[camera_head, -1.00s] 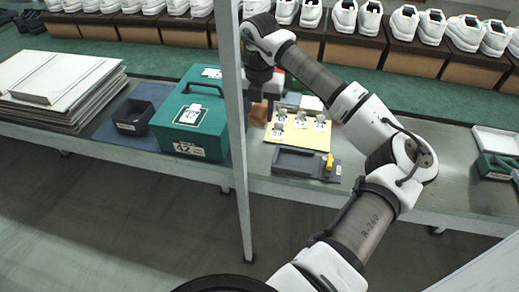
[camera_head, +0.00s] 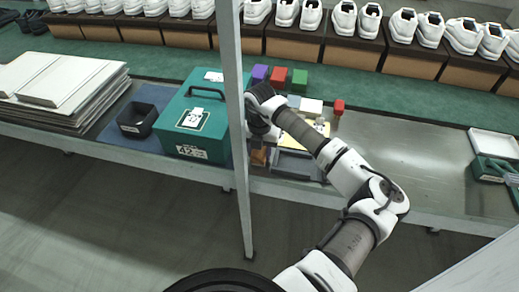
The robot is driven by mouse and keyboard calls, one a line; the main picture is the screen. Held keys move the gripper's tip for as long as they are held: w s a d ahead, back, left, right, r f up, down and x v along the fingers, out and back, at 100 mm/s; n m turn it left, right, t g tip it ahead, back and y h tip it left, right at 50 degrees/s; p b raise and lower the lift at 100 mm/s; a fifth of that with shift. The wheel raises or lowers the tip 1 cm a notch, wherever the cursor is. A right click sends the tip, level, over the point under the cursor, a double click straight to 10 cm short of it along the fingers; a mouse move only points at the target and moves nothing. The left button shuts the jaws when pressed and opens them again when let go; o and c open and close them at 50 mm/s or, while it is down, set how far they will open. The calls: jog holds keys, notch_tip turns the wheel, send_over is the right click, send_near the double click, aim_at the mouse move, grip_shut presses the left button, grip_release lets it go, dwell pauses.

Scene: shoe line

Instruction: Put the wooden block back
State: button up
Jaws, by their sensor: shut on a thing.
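The wooden block (camera_head: 258,157) is a small brown block near the front edge of the work table, just right of the grey post. My gripper (camera_head: 259,145) points down over it and is shut on it. The post and the gripper hide part of the block. I cannot tell whether the block touches the table. A grey tray (camera_head: 292,165) lies just to the right, partly behind my arm.
A grey upright post (camera_head: 238,130) stands in front of the table. A green case (camera_head: 186,118) is left of it. Purple (camera_head: 260,73), red (camera_head: 279,76) and green (camera_head: 299,79) blocks stand behind my arm.

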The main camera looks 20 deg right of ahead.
jog(key=shift+f, duration=0.2)
jog(key=o, duration=0.6)
jog(key=shift+r, duration=0.1)
jog(key=shift+r, duration=0.15)
notch_tip(320, 180, up, 12)
jog(key=shift+b, duration=1.25)
